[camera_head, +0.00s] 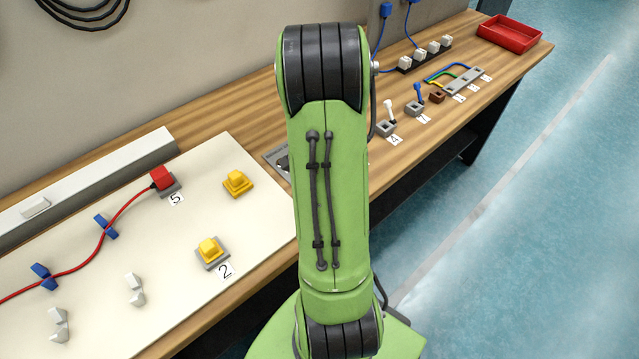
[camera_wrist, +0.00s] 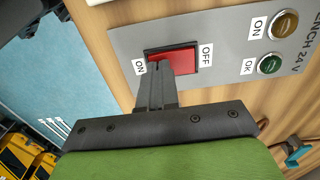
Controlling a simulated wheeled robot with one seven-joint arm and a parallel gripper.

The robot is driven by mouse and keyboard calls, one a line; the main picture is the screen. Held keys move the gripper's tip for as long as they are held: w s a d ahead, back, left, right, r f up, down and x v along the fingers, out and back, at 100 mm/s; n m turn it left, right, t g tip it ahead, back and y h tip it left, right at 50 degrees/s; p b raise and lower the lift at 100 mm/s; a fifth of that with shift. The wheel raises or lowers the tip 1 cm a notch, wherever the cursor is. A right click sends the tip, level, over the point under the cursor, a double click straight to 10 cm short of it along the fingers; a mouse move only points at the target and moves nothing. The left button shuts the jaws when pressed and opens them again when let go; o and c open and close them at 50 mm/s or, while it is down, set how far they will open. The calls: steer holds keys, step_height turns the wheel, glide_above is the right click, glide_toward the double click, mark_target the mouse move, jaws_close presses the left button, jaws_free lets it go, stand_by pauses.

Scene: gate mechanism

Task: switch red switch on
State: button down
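The red switch (camera_wrist: 182,60) is a rocker in a dark frame on a grey metal panel (camera_wrist: 225,40), seen in the wrist view. An ON label is at its left end and an OFF label at its right end. My gripper (camera_wrist: 158,68) has its dark fingers together with nothing between them. The fingertips overlap the ON end of the rocker in the picture; I cannot tell whether they press on it. In the head view my green arm hides the switch, and only an edge of the panel (camera_head: 276,160) shows.
In the wrist view, a brown button (camera_wrist: 285,24) and a green button (camera_wrist: 269,64) sit right of the switch. In the head view, a white board (camera_head: 130,230) with a red plug (camera_head: 162,177) lies left of my arm; small lever switches (camera_head: 388,118) and a red tray (camera_head: 509,34) are right.

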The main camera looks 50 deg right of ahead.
step_height(320, 180, up, 7)
steer(key=p, duration=0.5)
steer(key=shift+p, duration=0.3)
stand_by(0.4)
steer(key=w+a+r+n+t, duration=0.1)
steer(key=w+a+r+n, duration=0.35)
steer(key=a+r, duration=0.25)
steer(key=s+a+r+n+t, duration=0.2)
steer(key=s+a+r+n, duration=0.3)
steer(key=a+n, duration=0.3)
steer(key=s+a+r+n+t, duration=0.2)
steer(key=s+a+r+n, duration=0.2)
steer(key=a+n, duration=0.4)
steer(key=a+r, duration=0.1)
steer(key=a, duration=0.2)
steer(key=shift+s+a+r+t, duration=0.3)
steer(key=shift+s+r, duration=0.05)
steer(key=shift+r, duration=0.05)
